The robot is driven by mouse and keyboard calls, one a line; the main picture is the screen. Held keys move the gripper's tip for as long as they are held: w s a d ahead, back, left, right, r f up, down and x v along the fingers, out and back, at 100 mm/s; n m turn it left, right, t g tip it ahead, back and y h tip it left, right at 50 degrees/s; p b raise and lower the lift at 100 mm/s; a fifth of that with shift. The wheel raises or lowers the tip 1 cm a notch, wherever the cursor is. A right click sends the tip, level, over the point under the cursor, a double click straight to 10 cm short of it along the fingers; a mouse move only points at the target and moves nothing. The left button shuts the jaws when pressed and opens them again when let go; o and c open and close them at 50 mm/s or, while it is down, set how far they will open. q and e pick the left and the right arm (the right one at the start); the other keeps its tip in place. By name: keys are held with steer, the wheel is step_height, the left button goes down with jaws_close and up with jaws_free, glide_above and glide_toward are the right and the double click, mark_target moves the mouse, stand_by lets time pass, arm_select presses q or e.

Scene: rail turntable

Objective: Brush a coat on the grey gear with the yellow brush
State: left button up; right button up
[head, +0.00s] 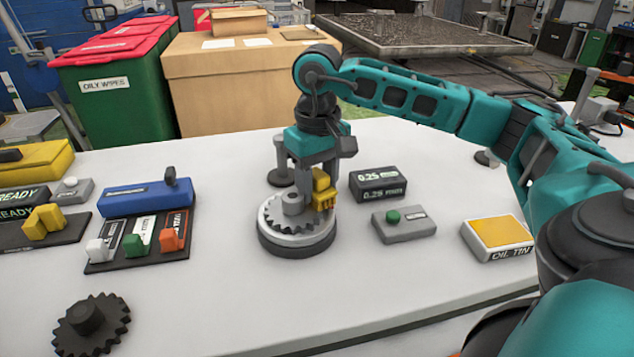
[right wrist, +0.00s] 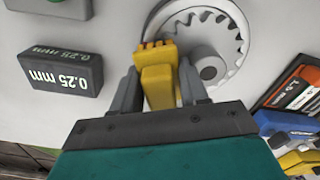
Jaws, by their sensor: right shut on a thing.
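The grey gear (head: 287,212) lies on a round dark-rimmed turntable (head: 297,243) in the middle of the white table. It also shows in the right wrist view (right wrist: 228,20). My right gripper (head: 323,180) is shut on the yellow brush (head: 325,193), which also shows in the right wrist view (right wrist: 157,75). The brush is over the right side of the gear, with its end at or just above the teeth; I cannot tell whether it touches. My left gripper is not in view.
An oil tin (head: 497,238) stands at the right. A 0.25 mm block (head: 378,183) and a grey box with a green button (head: 404,223) stand right of the turntable. A blue case (head: 147,197) and a rack of colored switches (head: 137,242) are left. A dark gear (head: 91,325) lies front left.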

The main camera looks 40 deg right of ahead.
steer(key=shift+s, duration=0.1)
steer(key=shift+a+f, duration=0.1)
steer(key=shift+a, duration=0.3)
stand_by(0.5)
steer(key=shift+d, duration=0.4)
stand_by(0.4)
steer(key=shift+a, duration=0.4)
steer(key=shift+d, duration=0.4)
stand_by(0.7)
steer(key=shift+a, duration=0.4)
steer(key=shift+d, duration=0.25)
stand_by(0.3)
steer(key=shift+d, duration=0.2)
